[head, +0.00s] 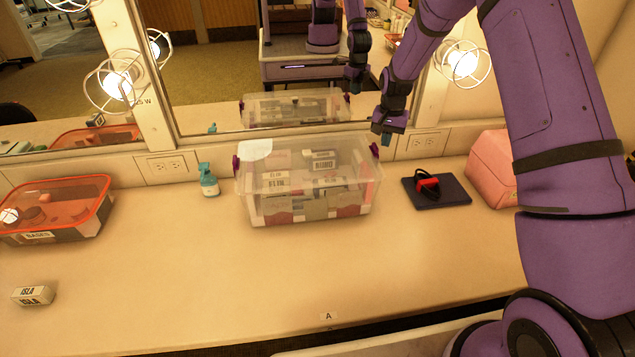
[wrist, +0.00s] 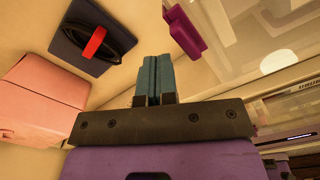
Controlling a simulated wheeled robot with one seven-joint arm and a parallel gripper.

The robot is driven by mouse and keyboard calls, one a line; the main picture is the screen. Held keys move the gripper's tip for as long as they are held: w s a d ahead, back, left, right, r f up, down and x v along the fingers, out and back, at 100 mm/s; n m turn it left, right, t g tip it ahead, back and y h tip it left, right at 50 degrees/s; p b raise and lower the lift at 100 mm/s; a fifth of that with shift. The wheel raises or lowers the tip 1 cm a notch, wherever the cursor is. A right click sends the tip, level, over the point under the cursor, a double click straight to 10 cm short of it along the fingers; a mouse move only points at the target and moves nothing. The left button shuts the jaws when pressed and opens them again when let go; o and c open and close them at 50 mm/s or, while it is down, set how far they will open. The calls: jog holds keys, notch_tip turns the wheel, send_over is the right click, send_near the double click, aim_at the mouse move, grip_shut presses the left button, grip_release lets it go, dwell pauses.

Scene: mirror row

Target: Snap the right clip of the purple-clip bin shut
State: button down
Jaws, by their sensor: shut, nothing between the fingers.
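The clear bin (head: 300,212) with a clear lid stands on the counter against the mirror, with boxes inside. Its left purple clip (head: 236,164) is at the left end. Its right purple clip (head: 375,151) is at the right end, and it also shows in the wrist view (wrist: 185,30). The right clip seems to stick out from the bin's side, but I cannot tell how far. My gripper (head: 386,138) is shut and empty, above and just right of the right clip. In the wrist view its teal fingertips (wrist: 158,75) are together, apart from the clip.
A dark pad (head: 450,190) with a red-banded black cable lies right of the bin, beside a pink case (head: 492,165). A teal bottle (head: 208,181) stands left of the bin, and an orange-rimmed bin (head: 62,232) is farther left. The front counter is mostly clear.

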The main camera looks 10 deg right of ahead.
jog(key=shift+d+r, duration=0.15)
jog(key=shift+r, duration=0.75)
jog(key=shift+d+r, duration=0.15)
jog(key=shift+r, duration=0.75)
jog(key=s+a+r+n+t, duration=0.1)
jog(key=s+r, duration=0.7)
jog(key=r, duration=0.4)
jog(key=s+a+r+n+t, duration=0.1)
jog(key=s+r+n, duration=0.1)
jog(key=s+r, duration=0.85)
jog(key=s+r+n+t, duration=0.1)
jog(key=s+r, duration=0.2)
jog(key=s, duration=0.9)
jog(key=s+a+r+n+t, duration=0.1)
jog(key=s+r, duration=0.3)
jog(key=s, duration=0.8)
jog(key=shift+s+n+t, duration=0.35)
jog(key=shift+n+t, duration=0.15)
jog(key=shift+t, duration=0.1)
